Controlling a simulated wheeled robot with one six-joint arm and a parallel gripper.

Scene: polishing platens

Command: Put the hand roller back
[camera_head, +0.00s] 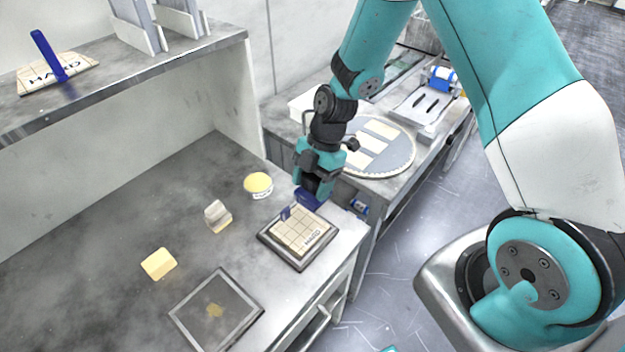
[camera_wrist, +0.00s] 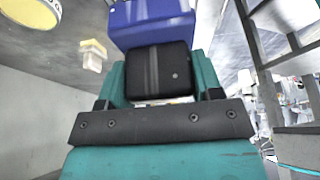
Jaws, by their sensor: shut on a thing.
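My gripper (camera_head: 309,200) is low over the back edge of a square tiled pad (camera_head: 303,236) on the near-right part of the bench. It is shut on a blue piece, which I take to be the hand roller (camera_head: 307,199). Most of it is hidden by the gripper and wrist. In the wrist view the blue body of the hand roller (camera_wrist: 152,24) shows beyond the dark finger parts of my gripper (camera_wrist: 158,72). I cannot tell whether it touches the pad. A small blue upright tab (camera_head: 286,213) shows at the pad's left edge.
A yellow-topped tub (camera_head: 258,184), a pale block (camera_head: 217,216), a yellow block (camera_head: 159,263) and a framed dark plate (camera_head: 216,311) are on the bench. A shelf (camera_head: 130,81) holds another pad with a blue handle (camera_head: 47,56). A round platen (camera_head: 374,146) stands behind my gripper.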

